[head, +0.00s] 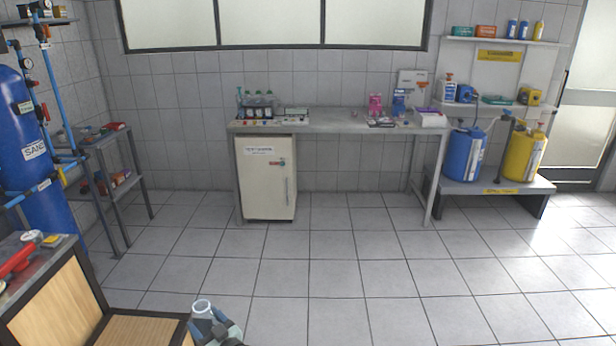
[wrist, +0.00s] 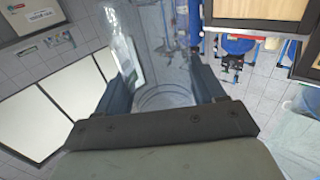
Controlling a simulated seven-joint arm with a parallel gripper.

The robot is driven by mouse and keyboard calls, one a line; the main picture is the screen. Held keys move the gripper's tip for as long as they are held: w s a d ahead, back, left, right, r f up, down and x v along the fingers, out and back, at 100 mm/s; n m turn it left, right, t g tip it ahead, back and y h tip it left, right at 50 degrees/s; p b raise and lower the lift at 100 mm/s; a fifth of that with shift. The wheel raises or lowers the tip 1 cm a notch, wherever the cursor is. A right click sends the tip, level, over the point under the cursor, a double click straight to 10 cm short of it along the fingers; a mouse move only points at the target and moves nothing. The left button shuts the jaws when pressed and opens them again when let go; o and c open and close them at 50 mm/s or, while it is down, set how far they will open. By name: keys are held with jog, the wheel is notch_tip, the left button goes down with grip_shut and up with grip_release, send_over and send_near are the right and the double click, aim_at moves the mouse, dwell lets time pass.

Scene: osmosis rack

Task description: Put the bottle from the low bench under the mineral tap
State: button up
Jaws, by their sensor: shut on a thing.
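My gripper (head: 210,326) is at the bottom edge of the head view, partly cut off, with the pale round top of a clear bottle (head: 202,305) showing at it. In the wrist view the gripper (wrist: 162,80) is shut on the clear bottle (wrist: 165,98), which stands between the two dark fingers. The bottle is see-through, so its outline and contents are hard to tell. I cannot pick out the mineral tap for certain in either view. A low wooden surface (head: 135,328), perhaps the low bench, lies left of the gripper in the head view.
A higher wood-panelled counter (head: 60,297) with red and white items stands at the lower left. Behind it are a blue tank (head: 30,160) with pipes and a metal shelf (head: 110,180). A long table (head: 345,127) stands at the back wall. The tiled floor between is clear.

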jog(key=w+d+r+m+t+h, duration=0.25)
jog(key=w+d, duration=0.65)
jog(key=d, duration=0.5)
jog(key=w+d+r+m+t+h, duration=0.1)
jog(key=w+d+m+h, duration=0.2)
jog(key=d, duration=1)
jog(key=w+d+r+m+t+h, duration=0.15)
jog(key=d+h, duration=0.25)
jog(key=d, duration=0.9)
jog(key=w+d+m+t+h, duration=0.1)
jog(key=w+d+m+h, duration=0.2)
jog(key=d, duration=1)
jog(key=s+a+f+n+g+y, duration=0.1)
jog(key=s+a+n+y, duration=0.2)
jog(key=a, duration=1.1)
jog(key=s+a+f+n+g+y, duration=0.1)
jog(key=s+a+n+g+y, duration=0.2)
jog(key=a, duration=1.2)
jog(key=s+a+f+n+y, duration=0.15)
jog(key=s+a+y, duration=0.25)
jog(key=a, duration=1)
jog(key=s+a+f+n+g+y, duration=0.3)
jog(key=s+a+n+g, duration=0.2)
jog(key=s+a, duration=1.1)
jog(key=s+a+f+n+g+y, duration=0.3)
jog(key=s+a+g, duration=0.4)
jog(key=s+a, duration=1)
jog(key=shift+s+a+f+n+y, duration=0.25)
jog(key=shift+s+f+n+y, duration=0.15)
jog(key=shift+s+n+y, duration=0.35)
